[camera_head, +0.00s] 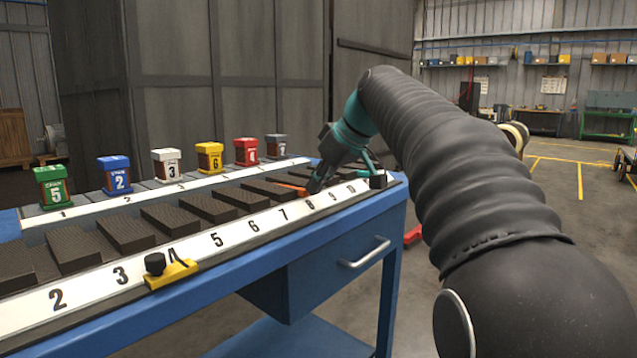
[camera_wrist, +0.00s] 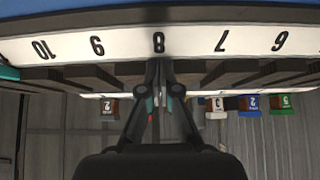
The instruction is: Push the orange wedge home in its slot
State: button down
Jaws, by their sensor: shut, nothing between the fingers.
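The orange wedge (camera_head: 293,187) shows as a thin strip just left of my gripper, among the dark blocks near the number 8 on the front strip. Most of it is hidden, so I cannot tell how deep it sits. My gripper (camera_head: 313,189) is shut and empty, low over the front edge of the rack and close to the wedge; I cannot tell whether they touch. In the wrist view my closed fingers (camera_wrist: 158,68) point at the number 8, and I cannot make out the wedge there.
Dark slanted blocks (camera_head: 127,233) line the rack behind the white numbered strip (camera_head: 205,251). A yellow clamp (camera_head: 171,275) with a black knob sits on the strip by 4. Several coloured numbered canisters (camera_head: 116,176) stand along the back. The blue bench has a drawer handle (camera_head: 364,252).

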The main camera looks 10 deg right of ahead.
jog(key=shift+w+a+p, duration=0.6)
jog(key=shift+w+a, duration=0.2)
jog(key=shift+w, duration=0.3)
jog(key=s+f+v, duration=0.1)
jog(key=v, duration=0.5)
jog(key=shift+d+r, duration=0.2)
jog(key=shift+d, duration=0.2)
jog(key=shift+s, duration=0.1)
jog(key=s+a+f+m+h, duration=0.1)
jog(key=s+f+m+h, duration=0.3)
jog(key=s+f, duration=2.4)
jog(key=s+m, duration=0.1)
jog(key=m, duration=0.2)
jog(key=shift+f+g, duration=0.3)
jog(key=shift+f, duration=0.1)
